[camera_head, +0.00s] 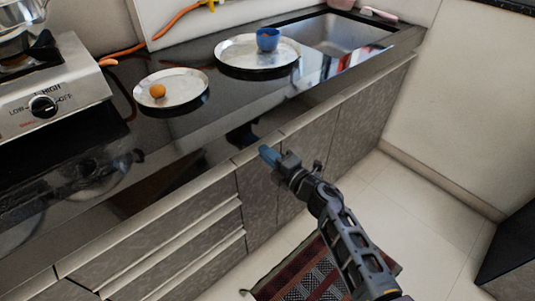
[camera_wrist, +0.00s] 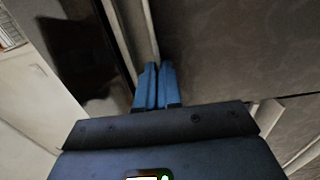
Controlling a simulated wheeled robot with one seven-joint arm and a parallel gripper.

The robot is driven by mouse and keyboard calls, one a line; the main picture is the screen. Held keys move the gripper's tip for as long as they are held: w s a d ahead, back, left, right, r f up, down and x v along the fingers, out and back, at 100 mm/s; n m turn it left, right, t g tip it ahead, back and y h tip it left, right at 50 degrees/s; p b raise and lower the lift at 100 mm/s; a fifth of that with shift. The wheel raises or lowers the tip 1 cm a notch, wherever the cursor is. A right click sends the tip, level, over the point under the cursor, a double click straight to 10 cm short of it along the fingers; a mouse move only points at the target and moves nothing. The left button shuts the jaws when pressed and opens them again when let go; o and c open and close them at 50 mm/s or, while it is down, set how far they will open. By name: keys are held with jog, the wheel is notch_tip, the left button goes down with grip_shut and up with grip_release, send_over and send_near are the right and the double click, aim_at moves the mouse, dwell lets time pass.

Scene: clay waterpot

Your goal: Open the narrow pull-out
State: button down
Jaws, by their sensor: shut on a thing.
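The narrow pull-out (camera_head: 257,200) is a tall, slim grey front in the base cabinet, between the stacked drawers and the wider doors. Its front looks about flush with its neighbours. My gripper (camera_head: 268,154) is at its top edge, with blue fingers shut on the lip there. In the wrist view my gripper (camera_wrist: 158,68) shows its two fingers close together at the pale top strip of the cabinet fronts. The bit of lip between the fingertips is hidden.
The drawers (camera_head: 170,245) are at left and a cabinet door (camera_head: 340,125) is at right. The black counter (camera_head: 195,140) holds two metal plates, a stove (camera_head: 50,85) and a sink (camera_head: 335,35). A patterned rug (camera_head: 300,270) lies on the tiled floor before the cabinet.

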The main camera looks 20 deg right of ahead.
jog(key=shift+s+f, duration=0.1)
jog(key=shift+s, duration=0.05)
jog(key=p+v, duration=0.5)
jog(key=v, duration=3)
jog(key=shift+s, duration=0.2)
jog(key=shift+d, duration=0.15)
jog(key=c, duration=1.3)
grip_release()
jog(key=b+v, duration=0.1)
jog(key=v, duration=0.6)
jog(key=shift+s+r, duration=0.2)
jog(key=shift+s, duration=0.2)
